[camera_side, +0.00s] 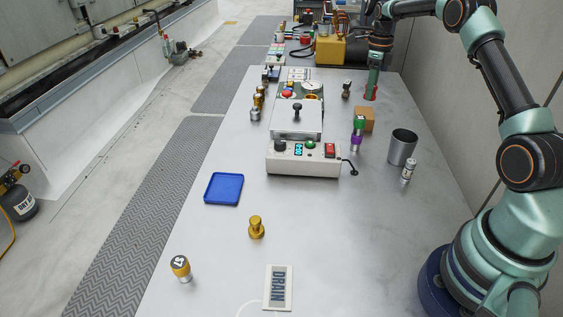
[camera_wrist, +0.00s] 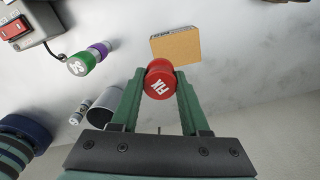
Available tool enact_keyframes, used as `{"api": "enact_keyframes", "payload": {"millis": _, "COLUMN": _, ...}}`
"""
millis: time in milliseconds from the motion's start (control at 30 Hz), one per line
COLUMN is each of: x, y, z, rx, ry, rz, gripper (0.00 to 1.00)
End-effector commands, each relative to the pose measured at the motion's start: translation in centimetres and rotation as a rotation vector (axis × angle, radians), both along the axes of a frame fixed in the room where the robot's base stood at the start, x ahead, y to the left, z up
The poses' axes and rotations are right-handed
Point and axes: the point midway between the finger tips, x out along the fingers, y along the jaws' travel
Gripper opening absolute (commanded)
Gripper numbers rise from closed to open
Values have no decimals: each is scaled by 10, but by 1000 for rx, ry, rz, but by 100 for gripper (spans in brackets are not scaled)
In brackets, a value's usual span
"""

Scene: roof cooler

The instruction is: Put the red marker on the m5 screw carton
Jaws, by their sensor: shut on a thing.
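The red marker (camera_wrist: 160,80), with white "FIX" lettering on its end, is held between the two fingers of my gripper (camera_wrist: 157,92) in the wrist view. In the side view only a little red of the marker (camera_side: 370,98) shows at the tip of my gripper (camera_side: 373,85). The m5 screw carton (camera_side: 364,114) is a small tan box on the bench, and the gripper is beyond it in that view. In the wrist view the carton (camera_wrist: 175,48) lies just past the marker, its top bare. I cannot tell the marker's height above the bench.
A green and purple marker (camera_side: 357,133) stands left of the carton. A grey metal cup (camera_side: 402,147) and a white-topped piece (camera_side: 408,171) are at its right front. A control box (camera_side: 303,158) sits left. The bench front has free room.

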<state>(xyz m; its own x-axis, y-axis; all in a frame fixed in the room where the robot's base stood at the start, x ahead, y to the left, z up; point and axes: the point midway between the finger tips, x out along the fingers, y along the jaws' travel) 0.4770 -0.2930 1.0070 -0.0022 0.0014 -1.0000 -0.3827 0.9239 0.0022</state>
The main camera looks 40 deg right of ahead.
Motion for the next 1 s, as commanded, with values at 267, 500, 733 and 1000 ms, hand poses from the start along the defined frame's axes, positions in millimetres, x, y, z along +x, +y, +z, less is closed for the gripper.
{"api": "enact_keyframes", "payload": {"millis": 267, "x": 0, "y": 0, "z": -25, "rx": 0, "ry": 0, "rz": 0, "gripper": 0}}
{"api": "enact_keyframes", "payload": {"millis": 500, "x": 0, "y": 0, "z": -55, "rx": 1, "ry": 3, "rz": 0, "gripper": 0}}
{"api": "enact_keyframes", "payload": {"millis": 733, "x": 0, "y": 0, "z": -65, "rx": -1, "ry": -1, "rz": 0, "gripper": 0}}
{"api": "enact_keyframes", "payload": {"millis": 1000, "x": 0, "y": 0, "z": -68, "rx": -1, "ry": -1, "rz": 0, "gripper": 53}}
